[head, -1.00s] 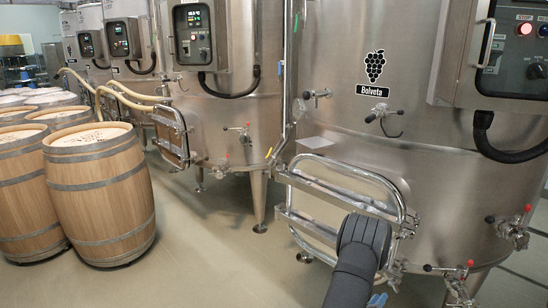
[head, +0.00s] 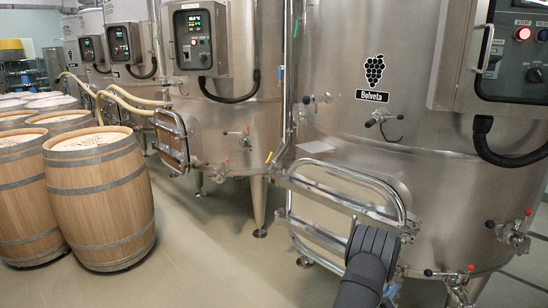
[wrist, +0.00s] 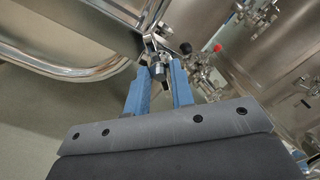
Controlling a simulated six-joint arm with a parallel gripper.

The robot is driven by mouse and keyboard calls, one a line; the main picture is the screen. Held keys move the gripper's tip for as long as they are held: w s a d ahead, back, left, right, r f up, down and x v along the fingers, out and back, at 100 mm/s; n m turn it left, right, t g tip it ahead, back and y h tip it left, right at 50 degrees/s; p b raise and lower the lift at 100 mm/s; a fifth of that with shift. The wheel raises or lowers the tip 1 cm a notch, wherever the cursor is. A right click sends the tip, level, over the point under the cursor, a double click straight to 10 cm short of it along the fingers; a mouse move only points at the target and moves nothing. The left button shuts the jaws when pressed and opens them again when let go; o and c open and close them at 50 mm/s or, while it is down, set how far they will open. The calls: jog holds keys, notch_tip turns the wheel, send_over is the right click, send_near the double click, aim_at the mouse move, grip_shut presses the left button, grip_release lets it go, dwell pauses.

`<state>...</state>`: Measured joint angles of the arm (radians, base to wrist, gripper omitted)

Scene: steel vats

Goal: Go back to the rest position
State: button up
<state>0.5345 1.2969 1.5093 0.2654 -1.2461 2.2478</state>
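My gripper (wrist: 158,78) shows in the wrist view with its two blue fingers apart. A small metal fitting (wrist: 158,68) of the vat's hatch shows in the gap between them. Contact with the fingers cannot be made out. In the head view my dark arm link hides most of the gripper. The arm is low, in front of the rectangular hatch frame (head: 345,183) of the nearest steel vat (head: 390,150). The hatch frame's curved bar (wrist: 75,72) is at the left of the wrist view.
Valves with red knobs (head: 517,232) jut from the vat at right. A control box (head: 515,50) is above them. A second vat (head: 235,120) stands left, with wooden barrels (head: 100,200) beyond open floor (head: 200,240).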

jog(key=shift+w+d, duration=0.2)
jog(key=shift+s+a, duration=0.1)
jog(key=v, duration=0.8)
jog(key=w+d+n, duration=0.6)
jog(key=n, duration=0.2)
dwell(0.7)
jog(key=shift+w+d, duration=0.1)
